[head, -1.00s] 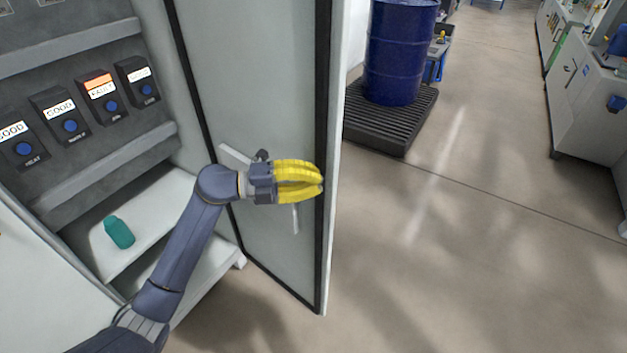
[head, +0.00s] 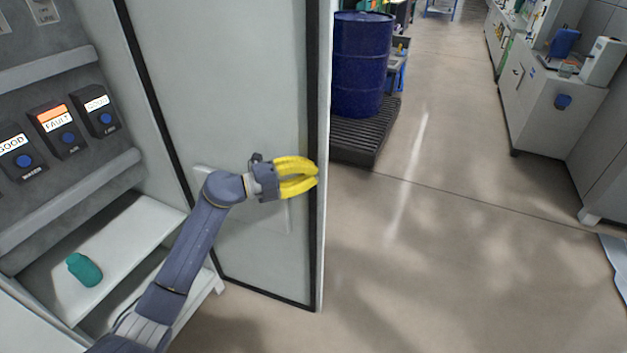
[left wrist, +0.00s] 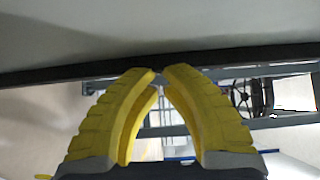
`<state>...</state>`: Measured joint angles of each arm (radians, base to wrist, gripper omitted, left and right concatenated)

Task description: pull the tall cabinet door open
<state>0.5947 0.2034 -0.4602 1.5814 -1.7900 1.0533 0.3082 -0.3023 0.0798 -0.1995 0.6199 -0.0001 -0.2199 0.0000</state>
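The tall cabinet door (head: 225,75) stands open in the head view. It is a pale panel with a black seal, and its inner face is toward me. My left gripper (head: 317,174), with yellow fingers, is in front of this inner face near the free edge. It also shows in the left wrist view (left wrist: 159,70): its curved fingers come almost together at the tips, with nothing between them. A pale panel with a dark strip crosses the view beyond the tips. I cannot tell whether they touch the door. No door handle is visible. My right gripper is out of view.
Inside the cabinet are switch boxes, one lit FAULT (head: 58,125), and a teal bottle (head: 84,270) on a white shelf (head: 125,235). Beyond the door, a blue drum (head: 362,65) stands on a dark pallet (head: 360,148). The floor (head: 450,250) right of the door is clear.

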